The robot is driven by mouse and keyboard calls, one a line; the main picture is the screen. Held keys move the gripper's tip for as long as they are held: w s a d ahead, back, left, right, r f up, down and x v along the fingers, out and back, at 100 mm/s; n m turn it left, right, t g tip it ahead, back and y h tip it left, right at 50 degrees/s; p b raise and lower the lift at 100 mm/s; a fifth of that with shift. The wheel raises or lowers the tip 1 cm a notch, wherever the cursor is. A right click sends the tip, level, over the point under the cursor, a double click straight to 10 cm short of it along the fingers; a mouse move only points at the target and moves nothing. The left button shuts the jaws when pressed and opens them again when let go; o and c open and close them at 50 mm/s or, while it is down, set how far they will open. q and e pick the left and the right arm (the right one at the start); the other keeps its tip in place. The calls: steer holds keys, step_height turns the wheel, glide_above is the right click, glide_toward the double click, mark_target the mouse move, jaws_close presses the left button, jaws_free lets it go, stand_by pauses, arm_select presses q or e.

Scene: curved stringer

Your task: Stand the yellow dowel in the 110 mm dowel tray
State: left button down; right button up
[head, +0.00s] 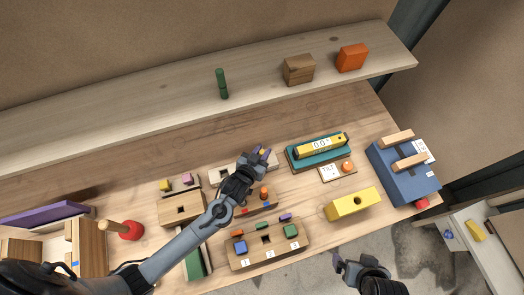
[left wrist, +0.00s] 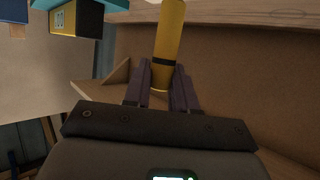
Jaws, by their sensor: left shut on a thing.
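The yellow dowel (left wrist: 168,30) has a dark band near its lower end. It stands nearly upright in the left wrist view, its upper end cut off by the frame. My left gripper (left wrist: 161,88) is shut on its lower part with purple fingers. In the head view my left gripper (head: 262,155) is over the middle of the bench, above a pale wooden block (head: 218,175) that it partly hides. I cannot tell whether this block is the 110 mm dowel tray. My right gripper (head: 350,265) is low by the front edge, apart from everything; its jaw opening is unclear.
A yellow level in a teal holder (head: 303,162) lies right of my left gripper. A raised shelf (head: 150,93) runs behind.

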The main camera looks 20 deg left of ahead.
arm_select(q)
steer(key=shift+f+b, duration=0.95)
steer(key=shift+f, duration=0.55)
steer(key=shift+r, duration=0.2)
steer(key=shift+r+p, duration=0.1)
steer(key=shift+p, duration=0.2)
steer(key=shift+r+p, duration=0.9)
steer(key=shift+p, duration=0.1)
steer(key=shift+p, duration=0.7)
stand_by(1.2)
steer(key=shift+f+b, duration=0.35)
steer(key=shift+f, duration=0.1)
stand_by(0.4)
steer(key=shift+f+b, duration=0.45)
steer(key=shift+f, duration=0.25)
steer(key=c, duration=0.8)
jaws_free()
